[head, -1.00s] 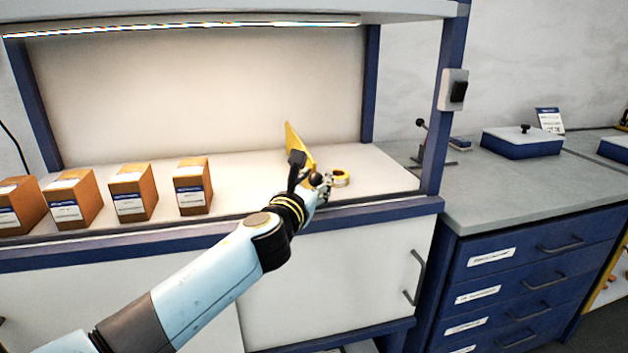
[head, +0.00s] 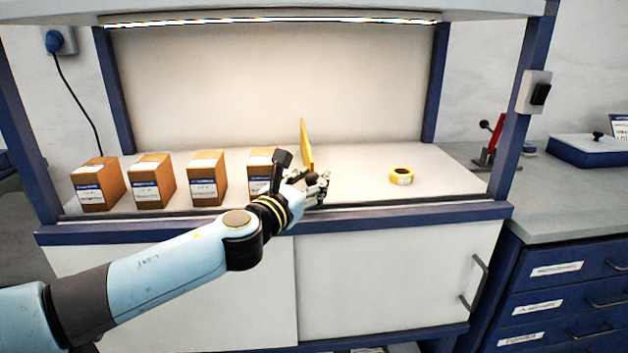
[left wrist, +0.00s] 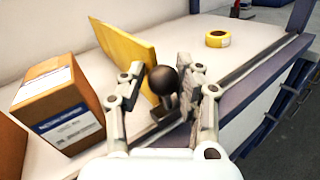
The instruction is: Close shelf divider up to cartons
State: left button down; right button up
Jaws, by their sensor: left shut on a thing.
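The yellow shelf divider (head: 307,146) stands upright on the shelf, right of the cartons; it also shows in the left wrist view (left wrist: 128,45). My left gripper (head: 312,186) is shut on the divider's dark round knob (left wrist: 163,80), with a finger on either side. Several brown cartons with white and blue labels stand in a row to the left. The rightmost carton (head: 259,160) is partly hidden by my gripper in the head view. In the left wrist view this carton (left wrist: 62,105) stands apart from the divider, with a strip of bare shelf between.
A yellow tape roll (head: 401,176) lies on the shelf (head: 440,170) right of the divider. A blue front rail (head: 420,212) edges the shelf, and blue posts stand at its sides. The shelf between divider and tape is clear.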

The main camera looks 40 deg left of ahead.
pick_arm(q)
jog(key=c, duration=1.3)
grip_release()
jog(key=shift+s+f, duration=0.1)
jog(key=shift+f, duration=0.1)
jog(key=o, duration=0.3)
jog(key=shift+r, duration=0.15)
jog(key=shift+s, duration=0.1)
jog(key=v, duration=1.2)
jog(key=shift+r, duration=0.1)
